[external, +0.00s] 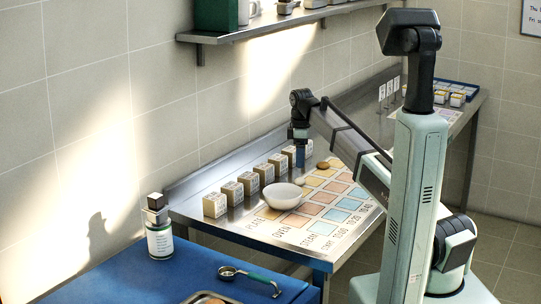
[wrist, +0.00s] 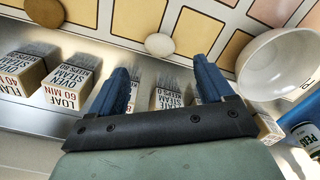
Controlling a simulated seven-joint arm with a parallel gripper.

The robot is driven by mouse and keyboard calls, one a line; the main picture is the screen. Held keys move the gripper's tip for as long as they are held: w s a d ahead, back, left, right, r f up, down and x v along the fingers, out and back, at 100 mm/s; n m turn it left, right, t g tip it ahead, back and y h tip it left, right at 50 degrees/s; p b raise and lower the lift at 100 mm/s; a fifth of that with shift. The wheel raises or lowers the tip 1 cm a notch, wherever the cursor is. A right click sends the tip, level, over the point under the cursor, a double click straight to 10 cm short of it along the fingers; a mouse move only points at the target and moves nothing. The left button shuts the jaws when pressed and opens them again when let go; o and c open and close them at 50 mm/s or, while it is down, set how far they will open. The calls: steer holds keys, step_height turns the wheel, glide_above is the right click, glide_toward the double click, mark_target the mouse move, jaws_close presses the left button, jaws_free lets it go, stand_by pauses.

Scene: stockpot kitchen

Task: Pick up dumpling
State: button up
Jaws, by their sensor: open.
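A small pale round piece, which looks like the dumpling (wrist: 159,45), lies at the edge of the grid of coloured squares. In the external view the dumpling (external: 300,181) is just right of the white bowl, below my gripper. My gripper (wrist: 162,72) is open and empty; its blue fingers point down. In the wrist view the dumpling is just beyond the gap between the fingertips, apart from both. In the external view my gripper (external: 300,160) hangs above the steel counter. A browner round piece (wrist: 45,12) lies farther left.
A white bowl (external: 282,195) stands close to the dumpling; it is at the right in the wrist view (wrist: 280,65). A row of printed boxes (external: 247,183) runs along the wall side, with some under my gripper. Coloured squares (external: 325,197) cover the counter's open side.

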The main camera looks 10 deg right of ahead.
mark_target(300, 178)
steer(key=shift+f, duration=4)
steer(key=c, duration=1.1)
